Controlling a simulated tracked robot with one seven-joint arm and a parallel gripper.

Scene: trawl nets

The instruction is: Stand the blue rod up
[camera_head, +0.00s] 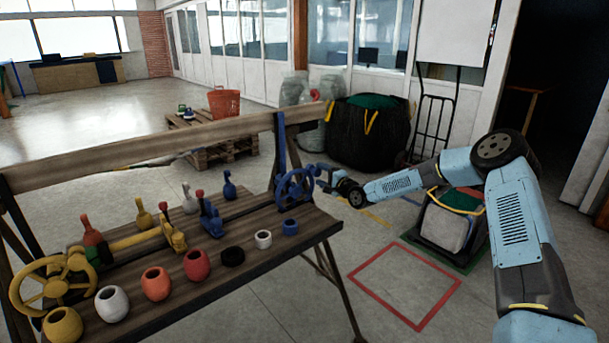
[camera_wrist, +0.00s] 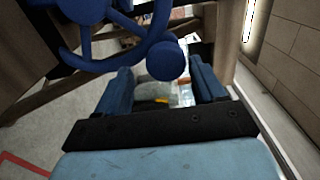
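A blue handwheel (camera_head: 296,186) stands at the right end of the wooden bench, with an upright blue bar (camera_head: 281,140) behind it. I cannot tell for sure which blue part is the rod. In the wrist view the blue wheel (camera_wrist: 90,62) fills the upper left, and a round blue knob (camera_wrist: 166,61) joined to it lies between the fingertip lines, apart from both fingers. My gripper (camera_head: 322,178) is at the right side of the wheel. In the wrist view my gripper (camera_wrist: 163,82) is open, its blue fingers wide apart with gaps around the knob.
The bench (camera_head: 200,265) carries several coloured rings, small levers and a yellow wheel (camera_head: 50,285). A blue ring (camera_head: 290,227) sits below the blue wheel. A wooden rail (camera_head: 150,145) runs along the back. A black bag (camera_head: 368,132) stands behind; a red floor square (camera_head: 405,283) is clear.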

